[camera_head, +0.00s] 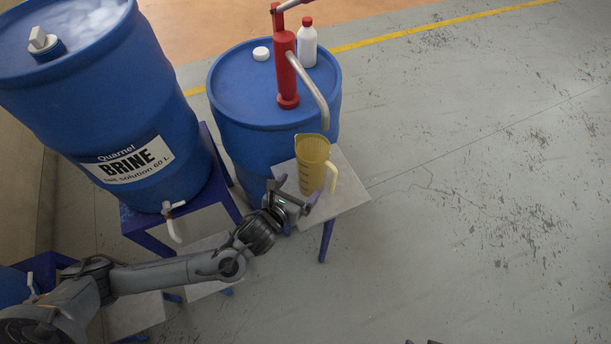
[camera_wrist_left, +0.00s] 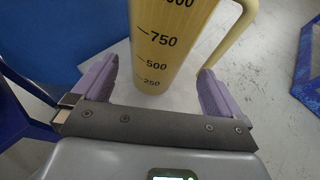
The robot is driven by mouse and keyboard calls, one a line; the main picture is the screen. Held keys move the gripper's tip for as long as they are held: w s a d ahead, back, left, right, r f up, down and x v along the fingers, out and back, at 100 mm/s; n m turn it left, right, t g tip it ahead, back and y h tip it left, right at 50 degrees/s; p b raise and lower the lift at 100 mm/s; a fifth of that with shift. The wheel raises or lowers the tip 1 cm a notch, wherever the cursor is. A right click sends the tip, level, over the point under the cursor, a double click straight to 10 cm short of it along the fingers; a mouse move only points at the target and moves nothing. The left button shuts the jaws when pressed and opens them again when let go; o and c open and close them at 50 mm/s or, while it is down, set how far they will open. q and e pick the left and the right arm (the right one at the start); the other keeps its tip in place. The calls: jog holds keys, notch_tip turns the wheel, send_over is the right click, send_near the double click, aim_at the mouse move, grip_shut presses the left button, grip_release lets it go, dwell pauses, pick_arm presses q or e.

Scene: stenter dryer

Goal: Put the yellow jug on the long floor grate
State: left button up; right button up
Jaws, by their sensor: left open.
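The yellow jug (camera_head: 313,165) stands upright on a small pale-topped stand (camera_head: 346,190) in front of the blue drum. Its handle points right. My left gripper (camera_head: 296,203) is at the near left edge of the stand, close to the jug. In the left wrist view, the jug (camera_wrist_left: 166,45) rises between the two purple fingers of my open left gripper (camera_wrist_left: 156,88), with gaps visible on both sides. Only small dark tips at the bottom edge of the head view may be my right gripper. I cannot make out a long floor grate in either view.
A blue drum (camera_head: 235,125) with a red hand pump (camera_head: 286,70) and white bottle (camera_head: 307,45) stands behind the jug. The pump's spout hangs close above it. A BRINE barrel (camera_head: 95,105) stands on a blue frame at left. Open grey floor (camera_head: 480,200) lies to the right.

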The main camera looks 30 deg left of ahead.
pick_arm(q)
jog(key=s+n+g, duration=0.4)
jog(key=s+n, duration=0.4)
jog(key=n, duration=0.5)
jog(key=s+d+f+n+g, duration=0.1)
jog(key=s+n+g, duration=0.2)
jog(key=s+n, duration=0.6)
jog(key=n, duration=0.5)
jog(key=shift+g+p, duration=0.3)
jog(key=shift+g, duration=0.1)
jog(key=s+n, duration=0.1)
jog(key=n, duration=0.1)
jog(key=s+a+n+g, duration=0.1)
jog(key=s+n, duration=0.1)
jog(key=s+a+n+g, duration=0.1)
jog(key=s+n, duration=0.1)
jog(key=shift+a+f, duration=0.25)
jog(key=shift+c, duration=1)
jog(key=shift+s+a+n, duration=0.2)
jog(key=shift+s+n, duration=0.15)
jog(key=shift+n, duration=0.25)
jog(key=c, duration=1.2)
jog(key=shift+w, duration=0.15)
